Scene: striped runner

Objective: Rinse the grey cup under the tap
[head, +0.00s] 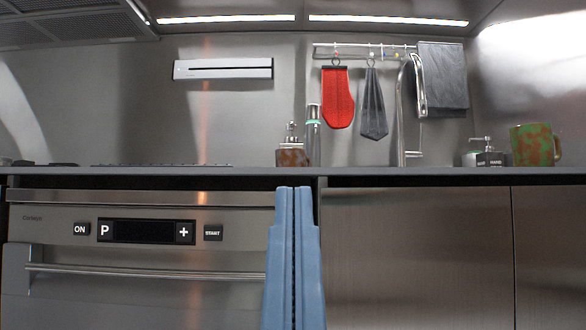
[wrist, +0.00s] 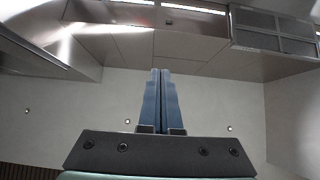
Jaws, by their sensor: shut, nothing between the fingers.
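The tap (head: 417,90) is a tall, curved metal spout rising behind the counter edge, right of centre in the head view. No grey cup shows in either view; the only cup-like thing is a green and reddish-brown mug (head: 536,145) at the right end of the counter. My gripper (head: 293,190) is blue, shut and empty, pointing up in front of the cabinet fronts with its tips just below the counter edge. The sink basin is hidden by the low viewpoint.
The counter edge (head: 420,177) runs across the head view. A red mitt (head: 337,97) and cloths hang behind.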

